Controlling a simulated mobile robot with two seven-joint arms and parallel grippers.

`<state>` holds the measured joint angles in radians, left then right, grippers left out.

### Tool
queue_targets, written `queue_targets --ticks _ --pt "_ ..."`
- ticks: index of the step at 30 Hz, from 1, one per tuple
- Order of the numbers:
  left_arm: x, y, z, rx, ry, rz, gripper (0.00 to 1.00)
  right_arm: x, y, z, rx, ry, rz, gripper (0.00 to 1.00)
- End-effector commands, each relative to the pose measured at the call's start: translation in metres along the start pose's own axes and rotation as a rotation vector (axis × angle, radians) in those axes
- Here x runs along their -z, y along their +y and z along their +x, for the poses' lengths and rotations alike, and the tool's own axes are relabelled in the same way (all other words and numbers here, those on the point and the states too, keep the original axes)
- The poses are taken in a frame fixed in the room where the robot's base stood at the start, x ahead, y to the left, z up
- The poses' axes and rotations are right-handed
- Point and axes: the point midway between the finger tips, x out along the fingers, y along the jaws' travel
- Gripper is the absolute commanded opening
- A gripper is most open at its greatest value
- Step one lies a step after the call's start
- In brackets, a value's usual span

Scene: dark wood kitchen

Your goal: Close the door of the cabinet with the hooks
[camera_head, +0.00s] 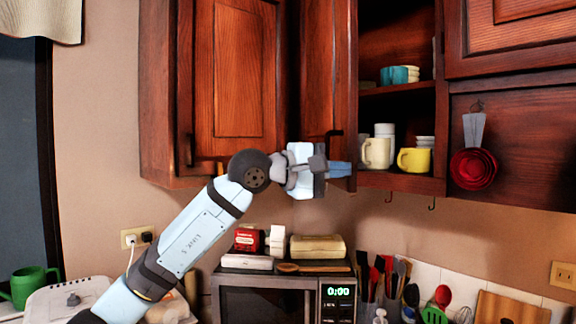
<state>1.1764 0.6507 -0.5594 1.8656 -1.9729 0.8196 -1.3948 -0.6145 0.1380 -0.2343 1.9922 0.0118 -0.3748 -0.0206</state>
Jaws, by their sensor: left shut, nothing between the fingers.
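The cabinet with the hooks (400,183) hangs right of centre, its interior exposed. Small hooks (432,203) hang from its underside. Its wooden door (326,70) stands open at the cabinet's left side and shows foreshortened, with a dark handle (335,134) near its lower edge. My left gripper (342,169) is shut and empty, at the lower end of this door, just below the handle. Its blue fingers point right. I cannot tell whether they touch the door. The gripper covers part of the door's bottom. My right gripper is not in view.
A closed cabinet (225,70) adjoins on the left. A cream mug (376,153), a yellow mug (414,160) and teal cups (397,75) stand inside the open cabinet. Red measuring cups (473,168) hang to the right. A microwave (265,297) with boxes on top stands below.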

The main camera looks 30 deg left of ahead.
Motion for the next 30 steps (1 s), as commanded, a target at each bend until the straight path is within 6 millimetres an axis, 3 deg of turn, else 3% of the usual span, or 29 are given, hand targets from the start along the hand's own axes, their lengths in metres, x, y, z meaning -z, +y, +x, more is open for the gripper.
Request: queue_targets --ticks 1,6,15,21,30 --pt "-0.006 0.002 0.025 -0.001 -0.007 -0.001 0.00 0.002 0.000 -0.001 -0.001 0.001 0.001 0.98" --pt "-0.011 0.002 0.100 0.000 -0.003 -0.002 0.00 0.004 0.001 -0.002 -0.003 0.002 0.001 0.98" --pt "0.004 0.002 0.199 0.001 0.002 -0.002 0.00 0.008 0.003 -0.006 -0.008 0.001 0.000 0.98" --pt "0.015 0.001 0.240 0.001 0.064 0.000 0.00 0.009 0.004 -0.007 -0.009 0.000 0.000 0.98" --pt "0.027 0.001 0.267 -0.002 0.131 0.000 0.00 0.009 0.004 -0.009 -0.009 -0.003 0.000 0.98"
